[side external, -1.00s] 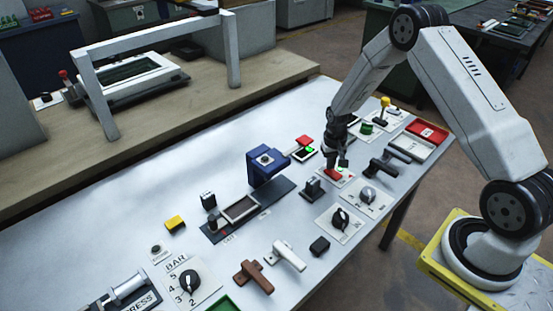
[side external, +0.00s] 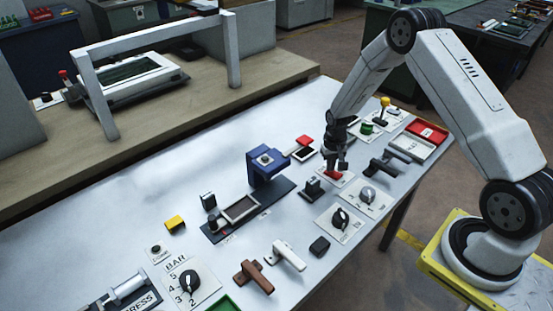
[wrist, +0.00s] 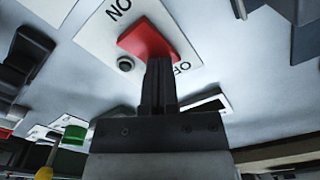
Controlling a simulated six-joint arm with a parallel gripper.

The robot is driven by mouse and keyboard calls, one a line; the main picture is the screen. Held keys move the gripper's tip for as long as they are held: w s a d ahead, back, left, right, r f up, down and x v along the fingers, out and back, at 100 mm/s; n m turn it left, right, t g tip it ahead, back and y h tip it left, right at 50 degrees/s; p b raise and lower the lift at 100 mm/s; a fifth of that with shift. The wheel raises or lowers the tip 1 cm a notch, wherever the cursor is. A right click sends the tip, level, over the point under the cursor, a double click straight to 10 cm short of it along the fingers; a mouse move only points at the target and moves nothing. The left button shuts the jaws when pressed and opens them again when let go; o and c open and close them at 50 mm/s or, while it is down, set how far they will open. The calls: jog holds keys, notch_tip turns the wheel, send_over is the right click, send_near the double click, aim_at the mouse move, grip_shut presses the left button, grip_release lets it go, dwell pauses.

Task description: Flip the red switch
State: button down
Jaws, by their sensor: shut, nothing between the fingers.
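The red switch (wrist: 148,40) sits on a white plate (wrist: 98,32) with ON lettering at one end and OFF lettering, partly hidden by the fingers, at the other. In the side external view the red switch (side external: 333,174) shows just below my gripper (side external: 337,167), which partly hides it. My gripper (wrist: 160,64) is shut and empty. Its fingertips overlap the switch's edge on the OFF side in the wrist view; I cannot tell whether they touch it. A small round dark indicator (wrist: 125,63) sits beside the switch.
A black upright block (side external: 313,188) stands close left of the switch, and a dark lever (side external: 383,166) to its right. Knob plates (side external: 353,225) lie in front. A blue stand (side external: 265,168) is further left. The table's left-back area is clear.

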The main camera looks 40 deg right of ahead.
jog(key=shift+r, duration=3.45)
jog(key=shift+r, duration=0.1)
jog(key=s+a+r+n+t, duration=0.2)
jog(key=s+a+r+n, duration=0.4)
jog(key=s+a+r, duration=0.6)
jog(key=s+a, duration=0.3)
jog(key=a, duration=0.1)
jog(key=shift+s+r+t, duration=0.2)
jog(key=shift+s+t, duration=0.1)
jog(key=shift+s, duration=0.05)
